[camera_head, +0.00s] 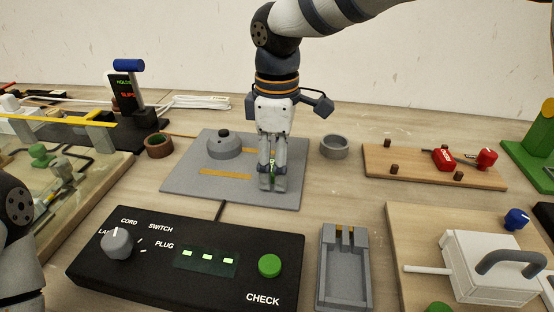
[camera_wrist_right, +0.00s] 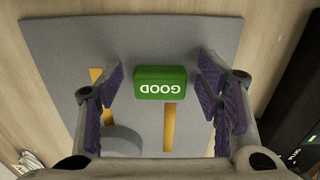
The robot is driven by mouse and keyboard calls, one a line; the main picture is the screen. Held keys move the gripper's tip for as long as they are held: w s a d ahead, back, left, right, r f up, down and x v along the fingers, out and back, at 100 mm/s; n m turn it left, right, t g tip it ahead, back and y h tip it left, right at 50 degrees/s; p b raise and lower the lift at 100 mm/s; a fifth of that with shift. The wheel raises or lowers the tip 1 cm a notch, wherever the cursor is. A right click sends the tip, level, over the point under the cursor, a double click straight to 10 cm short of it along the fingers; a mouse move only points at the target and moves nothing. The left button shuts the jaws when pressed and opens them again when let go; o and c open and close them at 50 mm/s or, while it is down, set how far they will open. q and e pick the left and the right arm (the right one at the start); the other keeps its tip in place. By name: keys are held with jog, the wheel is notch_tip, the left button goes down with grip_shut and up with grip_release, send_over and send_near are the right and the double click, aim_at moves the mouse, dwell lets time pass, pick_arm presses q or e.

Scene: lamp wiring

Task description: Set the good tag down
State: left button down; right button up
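The good tag (camera_wrist_right: 160,82) is a small green block with white "GOOD" lettering, upside down in the right wrist view. It appears to rest on the grey board (camera_wrist_right: 200,40). In the head view only a green sliver of it (camera_head: 272,166) shows between my fingers. My right gripper (camera_head: 272,186) points down over the right part of the grey board (camera_head: 185,180). In the right wrist view its purple-padded fingers (camera_wrist_right: 161,85) stand apart, with a gap on each side of the tag. My left gripper is out of view.
A grey round part with a dark knob (camera_head: 224,146) sits on the board. A grey ring (camera_head: 334,147) and a brown ring (camera_head: 158,146) flank it. In front are a black CHECK box (camera_head: 180,290) and a grey tray (camera_head: 345,298). A wooden rack (camera_head: 415,171) lies right.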

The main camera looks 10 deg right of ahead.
jog(key=shift+r, duration=0.1)
notch_tip(320, 180, up, 12)
dwell(0.5)
jog(key=shift+r, duration=0.1)
